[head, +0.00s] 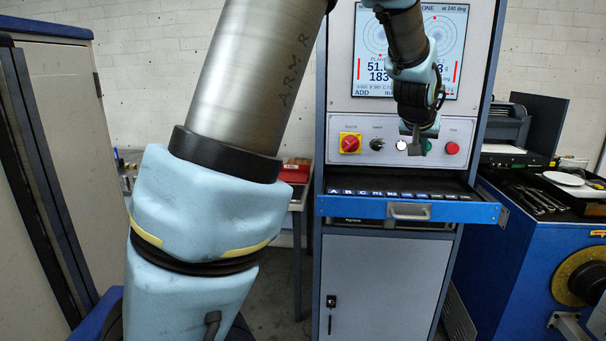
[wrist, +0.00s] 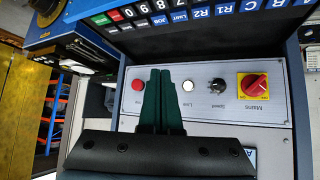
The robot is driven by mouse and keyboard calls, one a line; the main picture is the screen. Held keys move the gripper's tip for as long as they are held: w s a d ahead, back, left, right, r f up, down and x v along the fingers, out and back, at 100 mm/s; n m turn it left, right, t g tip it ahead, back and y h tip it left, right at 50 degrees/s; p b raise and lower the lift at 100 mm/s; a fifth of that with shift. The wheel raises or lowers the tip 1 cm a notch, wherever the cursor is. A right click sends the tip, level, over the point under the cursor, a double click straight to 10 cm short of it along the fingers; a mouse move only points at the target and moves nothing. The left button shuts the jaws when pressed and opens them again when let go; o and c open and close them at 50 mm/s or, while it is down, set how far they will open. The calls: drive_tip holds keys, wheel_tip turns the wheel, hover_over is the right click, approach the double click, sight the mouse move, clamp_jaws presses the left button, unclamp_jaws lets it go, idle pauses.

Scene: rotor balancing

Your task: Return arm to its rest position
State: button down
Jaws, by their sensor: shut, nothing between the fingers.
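My gripper (head: 415,145) hangs in front of the control panel (head: 335,125) of the balancing machine's cabinet. Its two fingers are together, with nothing between them; they also show in the wrist view (wrist: 160,90). The fingers cover part of the panel between the white lamp (head: 401,145) and the red button (head: 452,148). A bit of green (head: 427,147) shows beside the fingertips in the head view. I cannot tell whether the fingertips touch the panel. My arm reaches up and across the head view.
The screen (head: 370,55) above the panel is lit, partly behind my wrist. Below, a blue key tray (head: 335,207) with a handle juts out. A yellow-red mains switch (head: 350,143) and speed knob (head: 377,144) sit left. A blue bench (head: 535,255) with tools stands right.

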drive_tip(key=s+a+f+n+g+y+b, duration=0.1)
drive_tip(key=s+a+f+b, duration=0.15)
drive_tip(key=a+f, duration=0.5)
drive_tip(key=s+a+f+n+g+y+b, duration=0.2)
drive_tip(key=s+a+f, duration=0.25)
drive_tip(key=a, duration=0.65)
drive_tip(key=s+a+f+n+g+y+b, duration=0.1)
drive_tip(key=s+a+f+b, duration=0.15)
drive_tip(key=a+f, duration=0.6)
drive_tip(key=s+a+f+n+g+b, duration=0.1)
drive_tip(key=s+a+f+g, duration=0.1)
drive_tip(key=s+a, duration=0.6)
drive_tip(key=shift+s+a+f+y, duration=0.15)
drive_tip(key=shift+s+f+y, duration=0.3)
drive_tip(key=shift+s, duration=0.4)
